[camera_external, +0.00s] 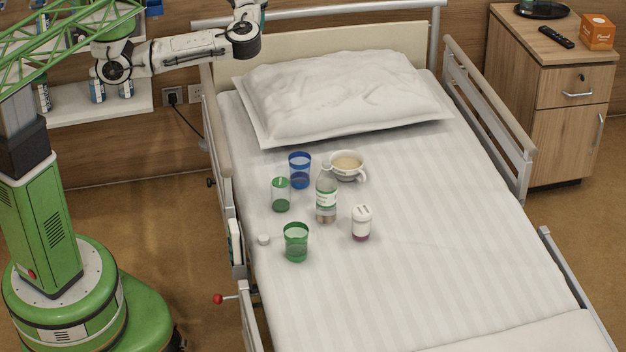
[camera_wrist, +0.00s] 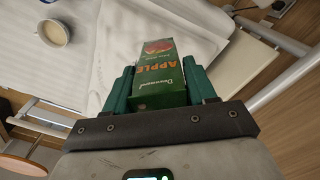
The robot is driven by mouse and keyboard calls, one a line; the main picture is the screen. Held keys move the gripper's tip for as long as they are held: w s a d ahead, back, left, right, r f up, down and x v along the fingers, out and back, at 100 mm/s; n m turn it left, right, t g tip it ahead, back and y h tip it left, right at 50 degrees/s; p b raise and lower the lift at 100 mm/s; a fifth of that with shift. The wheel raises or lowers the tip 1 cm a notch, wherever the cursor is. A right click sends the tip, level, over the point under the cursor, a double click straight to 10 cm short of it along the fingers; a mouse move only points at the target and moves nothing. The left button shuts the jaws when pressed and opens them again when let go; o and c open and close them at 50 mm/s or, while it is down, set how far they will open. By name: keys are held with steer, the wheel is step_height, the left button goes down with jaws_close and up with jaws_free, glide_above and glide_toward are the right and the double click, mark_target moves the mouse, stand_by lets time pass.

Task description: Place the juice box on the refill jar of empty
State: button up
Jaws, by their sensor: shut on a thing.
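In the wrist view my gripper (camera_wrist: 160,82) is shut on a green juice box (camera_wrist: 154,68) marked APPLE, with one dark green finger on each side. The external view does not show the gripper or the box; my arm runs out of the top edge there. On the bed in the external view stand a small clear jar-like vessel with green at top and bottom (camera_external: 281,195) and a white-topped container with a purple base (camera_external: 361,223). I cannot tell which one is the refill jar.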

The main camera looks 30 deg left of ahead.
steer(key=w+d+r+m+p, duration=0.1)
steer(key=w+d+r+p, duration=0.15)
steer(key=d+p, duration=0.4)
steer(key=s+d+f+m+p, duration=0.25)
steer(key=d+p, duration=0.25)
steer(key=d, duration=0.5)
steer(key=s+d+f+m+p, duration=0.1)
steer(key=s+d+p, duration=0.4)
steer(key=d, duration=0.4)
steer(key=s+d+f+m+p, duration=0.25)
steer(key=s+f+p, duration=0.35)
steer(key=s, duration=0.6)
steer(key=s+d+f+m+p, duration=0.1)
steer(key=s+d+f+p, duration=0.2)
steer(key=s+f+p, duration=0.7)
steer(key=shift+s+a+f+b, duration=0.1)
steer(key=shift+s+f+b, duration=0.55)
steer(key=shift+f, duration=0.5)
steer(key=shift+s+a+f+b, duration=0.1)
steer(key=shift+s+f+b, duration=0.4)
steer(key=shift+f+b, duration=0.55)
steer(key=shift+s+f+b, duration=0.55)
steer(key=shift+f+b, duration=0.05)
steer(key=shift+f, duration=0.7)
steer(key=shift+f, duration=0.15)
